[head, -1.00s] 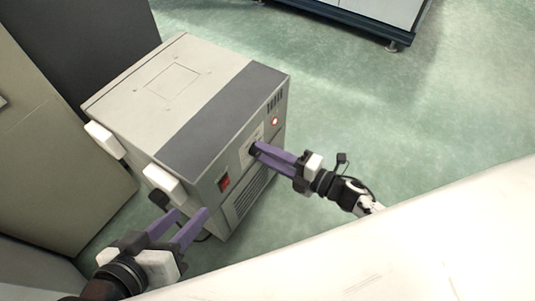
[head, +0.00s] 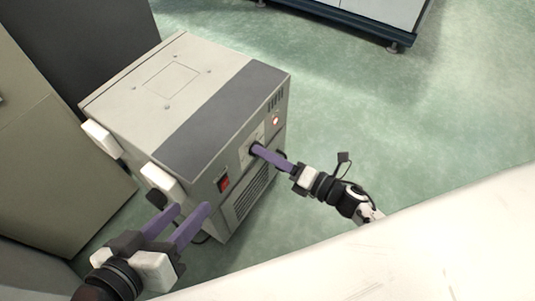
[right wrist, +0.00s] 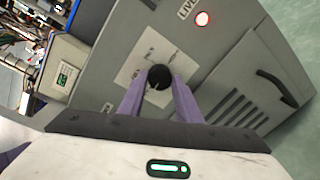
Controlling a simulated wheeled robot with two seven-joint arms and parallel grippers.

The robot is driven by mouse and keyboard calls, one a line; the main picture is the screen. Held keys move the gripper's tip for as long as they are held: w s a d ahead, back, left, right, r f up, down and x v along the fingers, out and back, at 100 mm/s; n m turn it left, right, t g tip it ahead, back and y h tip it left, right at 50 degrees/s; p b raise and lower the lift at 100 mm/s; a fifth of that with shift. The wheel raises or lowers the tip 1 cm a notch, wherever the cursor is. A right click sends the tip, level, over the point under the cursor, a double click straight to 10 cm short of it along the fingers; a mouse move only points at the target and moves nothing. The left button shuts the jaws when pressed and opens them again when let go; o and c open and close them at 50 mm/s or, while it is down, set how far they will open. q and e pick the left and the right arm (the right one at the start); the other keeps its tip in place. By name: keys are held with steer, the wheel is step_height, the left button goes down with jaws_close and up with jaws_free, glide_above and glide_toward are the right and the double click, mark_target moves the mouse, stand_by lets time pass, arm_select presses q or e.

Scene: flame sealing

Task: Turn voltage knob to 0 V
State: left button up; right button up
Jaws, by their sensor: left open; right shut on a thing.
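The voltage knob (right wrist: 159,77) is round and black, on a pale marked plate (right wrist: 133,72) on the front of the grey power unit (head: 165,95). My right gripper (right wrist: 158,84) is shut on the knob, with one purple finger on each side of it. In the head view my right gripper (head: 256,150) reaches the panel and its fingers largely hide the knob. The scale marks are too small to read. My left gripper (head: 192,212) is open and empty, in front of the unit's lower left corner.
A lit red lamp (head: 275,120) and a red switch (head: 224,184) are on the same front panel. White corner blocks (head: 160,180) stick out at the unit's left side. A pale surface (head: 400,260) fills the lower right.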

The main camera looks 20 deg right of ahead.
steer(key=shift+f, duration=0.1)
steer(key=o, duration=1.1)
steer(key=shift+c, duration=0.2)
arm_select(q)
steer(key=shift+s+a+f+g+y+p, duration=0.1)
steer(key=shift+a+f+g+y+p, duration=0.1)
steer(key=shift+a+f+y+p, duration=0.3)
steer(key=shift+s+a+f+g+y+p, duration=0.1)
steer(key=shift+a+f+g+p, duration=0.1)
steer(key=shift+f+p, duration=0.45)
arm_select(e)
steer(key=v, duration=1)
steer(key=shift+s+d, duration=0.15)
steer(key=shift+d, duration=0.05)
arm_select(q)
steer(key=shift+w+r, duration=0.1)
steer(key=shift+r, duration=0.05)
